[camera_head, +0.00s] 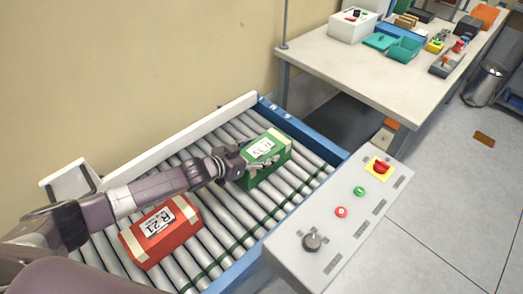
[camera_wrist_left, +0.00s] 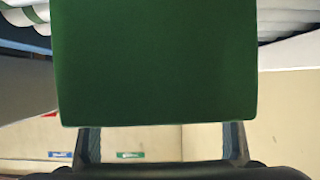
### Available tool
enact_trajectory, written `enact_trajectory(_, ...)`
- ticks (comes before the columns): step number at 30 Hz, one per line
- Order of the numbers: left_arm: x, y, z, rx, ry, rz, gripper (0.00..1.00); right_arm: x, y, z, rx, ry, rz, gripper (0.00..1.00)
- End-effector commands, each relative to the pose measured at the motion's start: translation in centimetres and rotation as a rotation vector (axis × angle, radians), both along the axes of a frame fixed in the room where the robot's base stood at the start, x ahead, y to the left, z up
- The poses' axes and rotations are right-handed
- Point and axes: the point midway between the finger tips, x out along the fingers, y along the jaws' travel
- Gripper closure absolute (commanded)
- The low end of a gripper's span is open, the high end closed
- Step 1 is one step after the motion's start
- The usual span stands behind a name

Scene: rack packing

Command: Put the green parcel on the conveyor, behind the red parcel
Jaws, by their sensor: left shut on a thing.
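The green parcel (camera_head: 272,165) with a white label is at the far part of the roller conveyor (camera_head: 233,210) in the head view. My left gripper (camera_head: 250,163) is shut on it, with its fingers at the parcel's near left side. The green parcel fills the upper middle of the left wrist view (camera_wrist_left: 155,62), between the two fingers (camera_wrist_left: 163,143). I cannot tell whether its underside touches the rollers. The red parcel (camera_head: 163,234) with a white label lies on the rollers nearer to me, apart from the green one. My right gripper is not in view.
A grey control panel (camera_head: 325,245) with knob and buttons stands along the conveyor's right side. A white rail (camera_head: 160,145) runs along the left, by the wall. A table (camera_head: 345,65) with bins and tools stands beyond. Bare rollers lie between the parcels.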

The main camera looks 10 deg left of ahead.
Motion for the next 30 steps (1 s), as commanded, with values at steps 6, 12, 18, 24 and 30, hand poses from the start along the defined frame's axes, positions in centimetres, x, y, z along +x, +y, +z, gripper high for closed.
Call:
enact_trajectory(6,-0.1,0.0,-0.1,0.000,0.002,0.000,0.21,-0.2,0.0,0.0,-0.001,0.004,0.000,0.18)
enact_trajectory(12,0.0,0.0,0.0,0.000,0.002,0.000,0.18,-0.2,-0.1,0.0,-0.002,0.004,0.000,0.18)
enact_trajectory(18,-0.3,0.3,0.1,0.001,0.003,0.001,0.18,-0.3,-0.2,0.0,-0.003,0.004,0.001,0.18)
enact_trajectory(24,-2.4,1.6,1.0,0.001,0.003,0.001,0.18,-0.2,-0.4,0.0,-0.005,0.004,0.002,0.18)
enact_trajectory(30,-5.6,3.9,2.5,0.002,0.005,0.003,0.18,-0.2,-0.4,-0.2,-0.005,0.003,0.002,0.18)
